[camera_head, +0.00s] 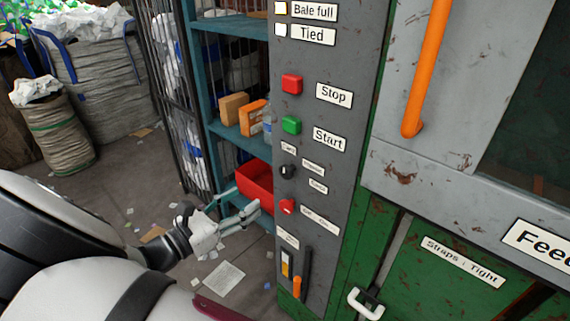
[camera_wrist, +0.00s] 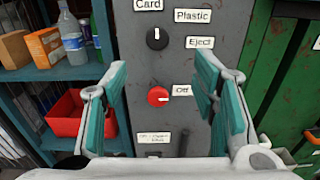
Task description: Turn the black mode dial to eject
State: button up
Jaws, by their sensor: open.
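The black mode dial (camera_head: 287,171) is on the grey control panel, below the green Start button. In the wrist view the dial (camera_wrist: 157,38) has a white mark near its top, pointing roughly up. The labels Card (camera_wrist: 148,4), Plastic (camera_wrist: 192,15) and Eject (camera_wrist: 200,42) stand around it, Eject at its right. My gripper (camera_head: 245,201) is open and empty, to the left of the panel in the head view. In the wrist view my gripper (camera_wrist: 162,78) has its teal fingers spread, with the dial beyond and above the gap between them, apart from it.
A red knob (camera_wrist: 158,96) with an Off label sits just below the dial. The Stop button (camera_head: 292,84) and Start button (camera_head: 291,125) are above. An orange-handled lever (camera_head: 297,287) is lower down. Left of the panel, a teal shelf holds a red bin (camera_head: 257,180), boxes and a bottle.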

aim_at(284, 172)
jog(key=x, duration=1.3)
jog(key=shift+w, duration=0.45)
jog(key=shift+c, duration=0.3)
jog(key=c, duration=1.1)
